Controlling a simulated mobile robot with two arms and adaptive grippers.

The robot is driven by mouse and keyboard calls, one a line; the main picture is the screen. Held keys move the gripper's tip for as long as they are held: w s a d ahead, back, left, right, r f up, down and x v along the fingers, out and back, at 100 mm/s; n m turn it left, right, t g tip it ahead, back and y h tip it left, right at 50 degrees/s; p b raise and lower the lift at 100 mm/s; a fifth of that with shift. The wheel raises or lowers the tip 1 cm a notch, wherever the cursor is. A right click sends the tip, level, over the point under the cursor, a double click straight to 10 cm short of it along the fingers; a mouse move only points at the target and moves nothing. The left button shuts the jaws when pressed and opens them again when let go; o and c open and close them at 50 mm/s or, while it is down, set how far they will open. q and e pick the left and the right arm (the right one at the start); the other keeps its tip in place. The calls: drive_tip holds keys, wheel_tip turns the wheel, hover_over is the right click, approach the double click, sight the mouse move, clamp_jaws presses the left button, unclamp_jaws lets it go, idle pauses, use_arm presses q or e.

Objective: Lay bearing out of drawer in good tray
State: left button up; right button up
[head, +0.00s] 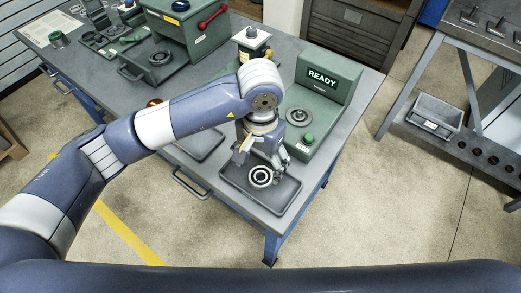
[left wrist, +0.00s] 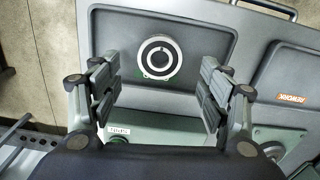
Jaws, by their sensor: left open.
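The bearing (head: 260,176), a steel ring with a dark centre ring, lies flat in the dark tray (head: 284,198) at the table's near right corner. In the left wrist view the bearing (left wrist: 158,57) lies near the middle of the tray (left wrist: 112,28). My left gripper (head: 258,167) is open just above the tray. In the left wrist view its fingers (left wrist: 160,83) are spread wide, apart from the bearing. The open drawer (head: 153,68) of the green machine holds another round part. My right gripper is not visible.
A second tray (head: 203,148), marked REWORK in the left wrist view (left wrist: 288,72), lies beside the first, partly behind my arm. A green READY station (head: 325,88) stands behind the gripper with a round part on it. A shelf cart (head: 455,135) stands right, across the floor.

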use_arm(q)
wheel_tip(320, 180, up, 7)
drive_tip(key=b, duration=0.1)
drive_tip(key=shift+f+b, duration=0.2)
drive_tip(key=shift+b, duration=0.1)
idle(0.4)
